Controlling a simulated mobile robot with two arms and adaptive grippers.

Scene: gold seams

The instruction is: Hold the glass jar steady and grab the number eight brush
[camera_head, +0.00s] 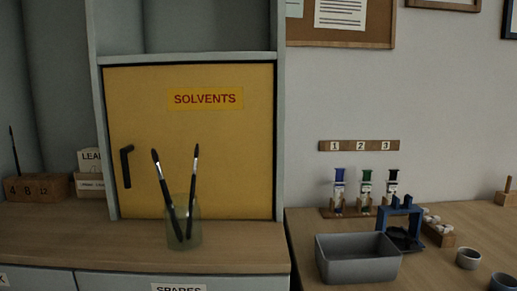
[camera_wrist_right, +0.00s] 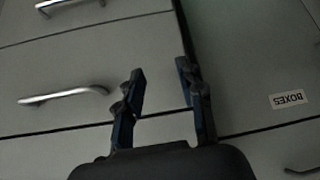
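A greenish glass jar (camera_head: 182,236) stands upright on the wooden counter in front of the yellow solvents cabinet, in the head view. Two dark-handled brushes stand in it with bristles up: a left brush (camera_head: 163,184) leaning left and a right brush (camera_head: 193,178) leaning slightly right. No number is readable on either. My right gripper (camera_wrist_right: 160,78) is open and empty in the right wrist view, in front of grey drawer fronts. The jar and brushes are not in that view. My left gripper is not in view.
A wooden block (camera_head: 38,188) marked 4, 8, 12 holds one thin brush at the left. The yellow cabinet door (camera_head: 225,150) is shut behind the jar. A grey bin (camera_head: 357,270) and a blue stand (camera_head: 400,222) are on the right table. Counter beside the jar is clear.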

